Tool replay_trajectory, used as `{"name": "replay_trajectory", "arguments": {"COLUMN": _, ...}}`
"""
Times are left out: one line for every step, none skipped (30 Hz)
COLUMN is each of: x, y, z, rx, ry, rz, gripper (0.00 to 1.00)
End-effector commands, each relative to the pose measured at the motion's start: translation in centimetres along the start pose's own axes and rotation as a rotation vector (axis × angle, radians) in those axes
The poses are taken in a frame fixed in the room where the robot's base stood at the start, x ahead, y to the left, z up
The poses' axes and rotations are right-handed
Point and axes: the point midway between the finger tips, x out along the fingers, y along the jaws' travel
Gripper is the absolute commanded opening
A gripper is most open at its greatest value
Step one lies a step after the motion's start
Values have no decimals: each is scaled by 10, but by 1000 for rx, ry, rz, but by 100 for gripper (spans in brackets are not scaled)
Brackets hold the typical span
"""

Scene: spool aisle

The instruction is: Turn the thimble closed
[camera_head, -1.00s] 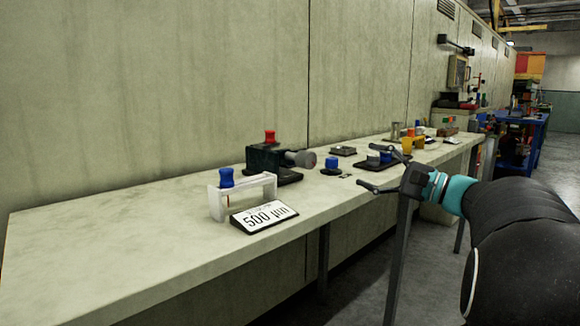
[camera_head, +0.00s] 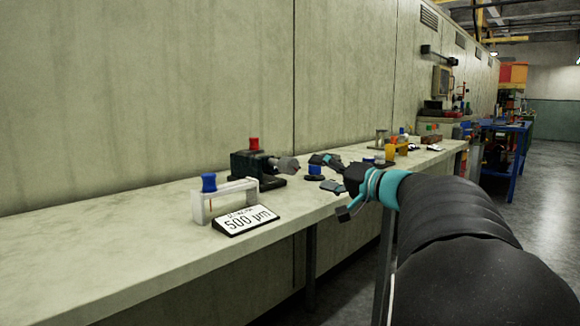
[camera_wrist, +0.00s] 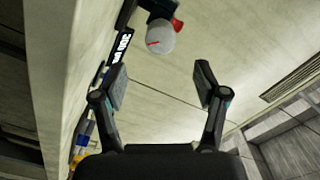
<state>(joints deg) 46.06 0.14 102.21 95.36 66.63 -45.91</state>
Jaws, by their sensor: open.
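The thimble (camera_head: 284,164) is a short grey cylinder sticking out to the right from a black block (camera_head: 250,166) with a red knob on top. In the wrist view the thimble (camera_wrist: 160,40) shows as a pale round end face with a red line. My gripper (camera_head: 331,187) is open and empty, to the right of the thimble in the head view and apart from it. In the wrist view my gripper (camera_wrist: 160,80) has its fingers spread, and the thimble lies beyond the fingertips, roughly between them.
A sign reading 500 µm (camera_head: 246,220) stands at the bench's front edge. Behind it is a white frame (camera_head: 238,192) with a blue knob. A blue-knobbed piece (camera_head: 314,171) and several other items stand farther right. The left part of the bench (camera_head: 110,240) is clear.

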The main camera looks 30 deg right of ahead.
Motion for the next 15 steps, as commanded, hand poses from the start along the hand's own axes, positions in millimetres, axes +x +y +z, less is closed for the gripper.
{"name": "replay_trajectory", "arguments": {"x": 11, "y": -1, "z": 0, "rx": 1, "ry": -3, "rz": -2, "gripper": 72}}
{"name": "replay_trajectory", "arguments": {"x": 16, "y": -1, "z": 0, "rx": 1, "ry": -4, "rz": -3, "gripper": 72}}
{"name": "replay_trajectory", "arguments": {"x": 24, "y": -1, "z": 0, "rx": 2, "ry": -3, "rz": -3, "gripper": 72}}
{"name": "replay_trajectory", "arguments": {"x": 30, "y": -1, "z": 0, "rx": 3, "ry": -3, "rz": -3, "gripper": 72}}
{"name": "replay_trajectory", "arguments": {"x": 35, "y": -1, "z": 0, "rx": 3, "ry": -3, "rz": -3, "gripper": 72}}
{"name": "replay_trajectory", "arguments": {"x": 43, "y": -1, "z": 0, "rx": 3, "ry": -3, "rz": -2, "gripper": 72}}
{"name": "replay_trajectory", "arguments": {"x": 48, "y": -1, "z": 0, "rx": 2, "ry": -4, "rz": -3, "gripper": 72}}
{"name": "replay_trajectory", "arguments": {"x": 54, "y": -1, "z": 0, "rx": 2, "ry": -3, "rz": -2, "gripper": 72}}
{"name": "replay_trajectory", "arguments": {"x": 61, "y": -1, "z": 0, "rx": 2, "ry": -3, "rz": -2, "gripper": 72}}
{"name": "replay_trajectory", "arguments": {"x": 66, "y": -1, "z": 0, "rx": 2, "ry": -3, "rz": -2, "gripper": 72}}
{"name": "replay_trajectory", "arguments": {"x": 71, "y": -1, "z": 0, "rx": 2, "ry": -2, "rz": -2, "gripper": 72}}
{"name": "replay_trajectory", "arguments": {"x": 77, "y": -1, "z": 0, "rx": 2, "ry": -2, "rz": -2, "gripper": 72}}
{"name": "replay_trajectory", "arguments": {"x": 82, "y": -1, "z": 0, "rx": 2, "ry": -2, "rz": -2, "gripper": 72}}
{"name": "replay_trajectory", "arguments": {"x": 86, "y": -1, "z": 0, "rx": 2, "ry": -1, "rz": -2, "gripper": 72}}
{"name": "replay_trajectory", "arguments": {"x": 90, "y": -1, "z": -1, "rx": 2, "ry": 0, "rz": -1, "gripper": 72}}
